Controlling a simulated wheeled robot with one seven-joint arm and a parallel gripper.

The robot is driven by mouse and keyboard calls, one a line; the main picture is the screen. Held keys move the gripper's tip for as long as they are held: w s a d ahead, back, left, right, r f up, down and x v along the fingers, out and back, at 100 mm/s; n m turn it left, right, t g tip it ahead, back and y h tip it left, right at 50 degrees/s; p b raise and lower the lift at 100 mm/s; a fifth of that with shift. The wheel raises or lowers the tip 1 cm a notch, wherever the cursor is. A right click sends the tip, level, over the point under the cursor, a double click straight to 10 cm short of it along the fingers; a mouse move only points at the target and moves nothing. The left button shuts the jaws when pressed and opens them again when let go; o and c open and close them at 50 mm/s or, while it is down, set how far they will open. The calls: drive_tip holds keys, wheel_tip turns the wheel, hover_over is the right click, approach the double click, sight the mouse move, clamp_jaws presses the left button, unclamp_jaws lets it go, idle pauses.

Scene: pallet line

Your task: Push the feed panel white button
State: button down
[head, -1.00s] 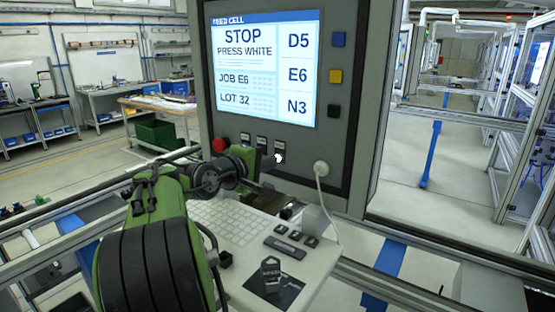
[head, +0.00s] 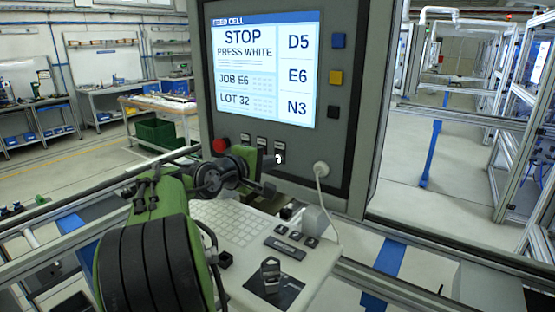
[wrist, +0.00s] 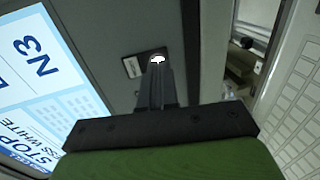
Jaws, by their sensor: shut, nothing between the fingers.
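The feed panel (head: 352,150) stands upright ahead, and its screen (head: 262,68) reads "STOP PRESS WHITE". The white button (head: 279,159) sits low on the panel under a small label. In the wrist view the white button (wrist: 157,58) shows right at the end of my fingers, its lower edge partly covered. My gripper (head: 270,188) is shut and empty. In the head view its tip is just below and left of the button. It also shows in the wrist view (wrist: 157,72). I cannot tell whether the fingertips touch the button.
A red button (head: 220,145) is left of the white one. Blue (head: 338,40), yellow (head: 336,76) and black (head: 333,112) buttons line the screen's right side. A plug with a cable (head: 321,168) is at right. A keyboard (head: 228,222) lies on the shelf below.

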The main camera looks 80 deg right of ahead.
drive_tip(key=shift+s+d+p, duration=0.3)
drive_tip(key=shift+d+p, duration=0.05)
drive_tip(key=shift+d, duration=0.3)
idle(0.4)
drive_tip(key=shift+f+b+v, duration=0.25)
drive_tip(key=shift+v, duration=1)
drive_tip(key=shift+f+b+v, duration=0.2)
drive_tip(key=shift+v, duration=1)
drive_tip(key=shift+w, duration=0.1)
